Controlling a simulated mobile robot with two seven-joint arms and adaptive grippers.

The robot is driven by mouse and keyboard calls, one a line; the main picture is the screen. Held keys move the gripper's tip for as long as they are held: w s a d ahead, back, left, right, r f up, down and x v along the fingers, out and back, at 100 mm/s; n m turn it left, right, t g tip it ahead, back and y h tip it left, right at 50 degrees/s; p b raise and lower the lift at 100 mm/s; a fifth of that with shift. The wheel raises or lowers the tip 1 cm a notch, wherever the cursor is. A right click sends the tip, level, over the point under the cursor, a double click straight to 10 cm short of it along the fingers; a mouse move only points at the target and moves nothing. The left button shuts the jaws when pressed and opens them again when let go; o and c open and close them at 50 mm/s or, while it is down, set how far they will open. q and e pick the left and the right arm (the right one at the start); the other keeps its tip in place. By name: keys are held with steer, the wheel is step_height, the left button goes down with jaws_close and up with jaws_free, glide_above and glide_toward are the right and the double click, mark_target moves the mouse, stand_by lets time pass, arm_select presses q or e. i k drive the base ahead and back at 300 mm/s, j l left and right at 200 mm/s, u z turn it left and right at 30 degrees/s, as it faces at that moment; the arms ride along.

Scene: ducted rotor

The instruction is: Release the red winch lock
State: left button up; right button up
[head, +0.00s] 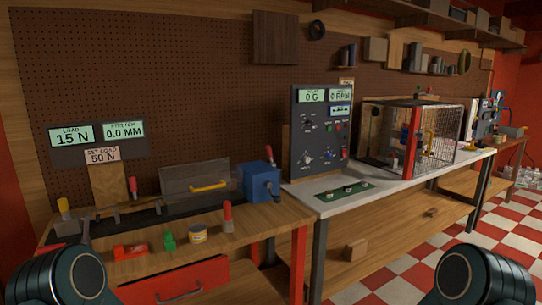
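A blue box-shaped unit with a dark crank (258,182), which looks like the winch, stands at the right end of the left wooden bench. Several red parts are near it. An upright red-topped lever or handle (227,213) stands at the bench's front right, a smaller red handle (133,187) stands toward the left, and a red block (131,251) lies at the front edge. I cannot tell for certain which is the winch lock, or its state. Neither gripper shows; only dark rounded links of my arms appear at the lower corners.
Displays on the pegboard read load 15 N (71,135) and 0.0 mm (123,131). A green block (169,241) and a tin (197,234) sit by the bench's front edge. A control panel (322,130) and mesh cage (433,137) stand on the right bench. Checkered floor is open at right.

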mark_target(270, 156)
steer(key=i+l, duration=1.25)
steer(key=i+l+z, duration=0.05)
steer(key=i, duration=0.05)
